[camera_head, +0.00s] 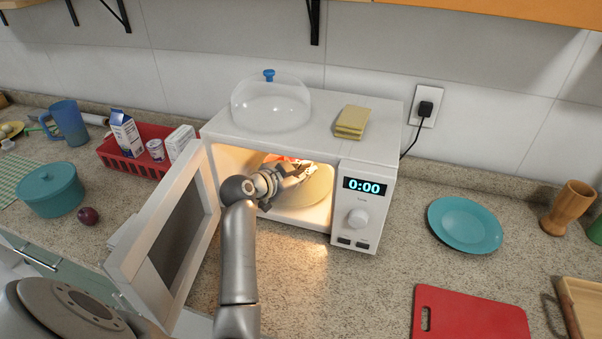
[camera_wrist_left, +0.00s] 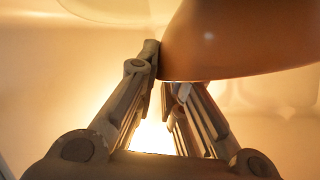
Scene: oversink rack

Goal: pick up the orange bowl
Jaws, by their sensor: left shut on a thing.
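The orange bowl (camera_wrist_left: 240,38) fills the upper right of the left wrist view, with its smooth side and lower edge showing. In the head view only a small orange-red patch of it shows inside the open microwave (camera_head: 370,146), behind my gripper. My left gripper (camera_head: 297,172) reaches into the lit microwave. In the left wrist view its two fingers (camera_wrist_left: 162,72) close on the bowl's edge at its left side. Most of the bowl is hidden in the head view. My right gripper is not in view.
The microwave door (camera_head: 165,240) stands open on the left of my arm. A clear dome (camera_head: 270,103) and yellow sponges (camera_head: 351,121) sit on top. A teal pot (camera_head: 50,190), red basket (camera_head: 130,160), teal plate (camera_head: 465,223) and red board (camera_head: 470,315) are on the counter.

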